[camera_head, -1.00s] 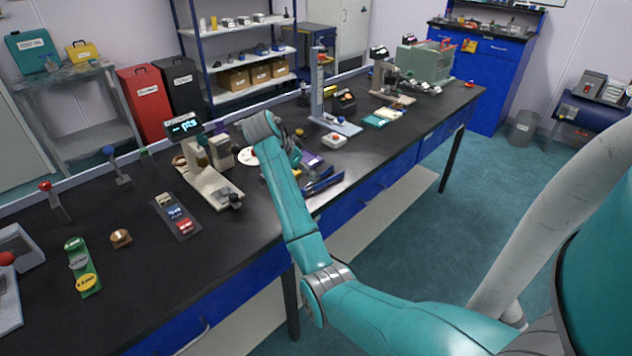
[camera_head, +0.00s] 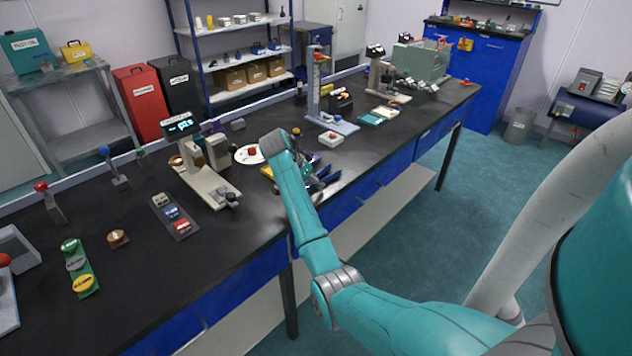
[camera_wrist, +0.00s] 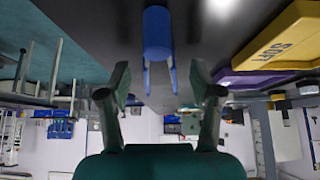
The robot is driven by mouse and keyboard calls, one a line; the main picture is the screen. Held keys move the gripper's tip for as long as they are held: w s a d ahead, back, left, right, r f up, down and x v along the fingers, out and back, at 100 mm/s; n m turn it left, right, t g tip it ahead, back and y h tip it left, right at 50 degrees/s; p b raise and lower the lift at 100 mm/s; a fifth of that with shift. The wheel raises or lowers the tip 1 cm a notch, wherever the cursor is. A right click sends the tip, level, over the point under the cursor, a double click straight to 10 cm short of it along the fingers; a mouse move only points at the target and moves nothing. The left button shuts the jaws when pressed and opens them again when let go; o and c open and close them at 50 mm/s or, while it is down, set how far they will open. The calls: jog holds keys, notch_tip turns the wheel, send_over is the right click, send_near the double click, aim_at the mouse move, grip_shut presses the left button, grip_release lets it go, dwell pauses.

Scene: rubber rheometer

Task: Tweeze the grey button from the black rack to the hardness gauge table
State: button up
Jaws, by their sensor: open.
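My gripper (camera_wrist: 160,78) is open in the wrist view, its two fingers apart. A blue pair of tweezers (camera_wrist: 157,32) shows between and beyond the fingers, prongs pointing down the picture; I cannot tell whether a finger touches it. In the head view my wrist hides most of the gripper. The black rack (camera_head: 187,230) lies at left on the bench, with a greyish-beige button (camera_head: 161,200), a blue one and a red one. A beige gauge stand with a lit display (camera_head: 182,124) stands behind it; I cannot tell whether it is the hardness gauge.
A green rack (camera_head: 88,284) with several buttons and a brown round piece (camera_head: 118,238) lie at left. A yellow SOFT tray (camera_wrist: 275,38) and a purple tray (camera_wrist: 250,78) are beside my gripper. A tall blue-grey stand (camera_head: 314,90) is beyond.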

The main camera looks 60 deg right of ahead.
jog(key=shift+d+f, duration=0.2)
jog(key=shift+f, duration=0.05)
jog(key=c, duration=0.7)
notch_tip(320, 180, up, 12)
dwell(0.6)
